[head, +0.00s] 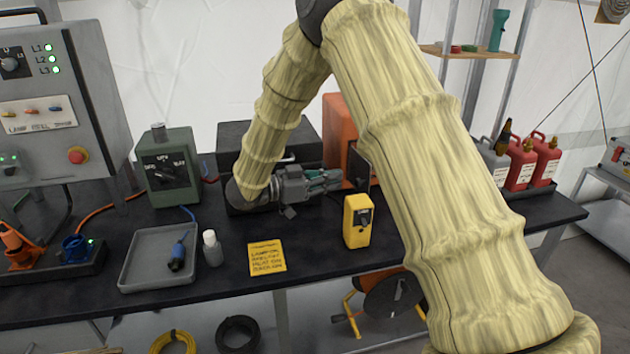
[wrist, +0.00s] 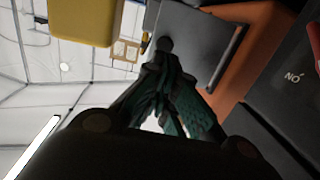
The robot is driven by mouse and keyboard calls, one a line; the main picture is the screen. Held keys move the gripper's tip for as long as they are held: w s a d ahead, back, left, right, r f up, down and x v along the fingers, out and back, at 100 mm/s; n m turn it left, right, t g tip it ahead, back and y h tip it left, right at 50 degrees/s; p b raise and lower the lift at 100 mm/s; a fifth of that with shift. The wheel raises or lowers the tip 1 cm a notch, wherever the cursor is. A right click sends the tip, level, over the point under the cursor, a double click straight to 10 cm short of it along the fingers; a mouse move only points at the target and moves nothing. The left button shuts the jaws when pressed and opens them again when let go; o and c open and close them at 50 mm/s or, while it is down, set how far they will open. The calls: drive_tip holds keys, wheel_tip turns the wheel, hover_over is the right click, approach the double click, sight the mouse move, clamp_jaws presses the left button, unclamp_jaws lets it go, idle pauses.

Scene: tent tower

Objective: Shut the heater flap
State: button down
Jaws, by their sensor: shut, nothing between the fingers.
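The orange heater (head: 340,125) stands at the back of the bench, partly hidden by my arm. Its dark flap (head: 358,168) stands out at an angle from the front. In the wrist view the flap is a grey plate (wrist: 200,38) beside the orange heater body (wrist: 262,50). My gripper (head: 338,180) is shut and empty, reaching from the left towards the flap. In the wrist view its fingertips (wrist: 164,46) overlap the plate's near edge; I cannot tell if they touch it. The flap's hinge is not clear.
A yellow meter (head: 357,222) stands upright on the bench in front of the flap. A black case (head: 268,135) is behind my forearm. Red cans (head: 545,160) stand at right.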

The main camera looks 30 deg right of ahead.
drive_tip(key=shift+s+d+f+p, duration=0.15)
drive_tip(key=shift+d, duration=0.95)
drive_tip(key=shift+s+d+f+p, duration=0.1)
drive_tip(key=shift+d+p, duration=0.05)
drive_tip(key=shift+d, duration=0.9)
drive_tip(key=shift+s+d+n+t+p, duration=0.3)
drive_tip(key=shift+d+n+t, duration=0.1)
drive_tip(key=shift+t, duration=0.2)
drive_tip(key=shift+s+d+n+t+p, duration=0.15)
drive_tip(key=shift+d+n+t+p, duration=0.1)
drive_tip(key=shift+d+n+t, duration=0.25)
drive_tip(key=shift+a, duration=0.25)
drive_tip(key=a, duration=1.4)
drive_tip(key=r+y+p, duration=0.2)
drive_tip(key=p, duration=0.3)
drive_tip(key=d+r+y+p, duration=0.1)
drive_tip(key=y+p, duration=0.2)
drive_tip(key=p, duration=0.2)
drive_tip(key=r+y+p, duration=0.2)
drive_tip(key=p, duration=0.3)
drive_tip(key=shift+d+r, duration=0.25)
drive_tip(key=shift+r, duration=0.1)
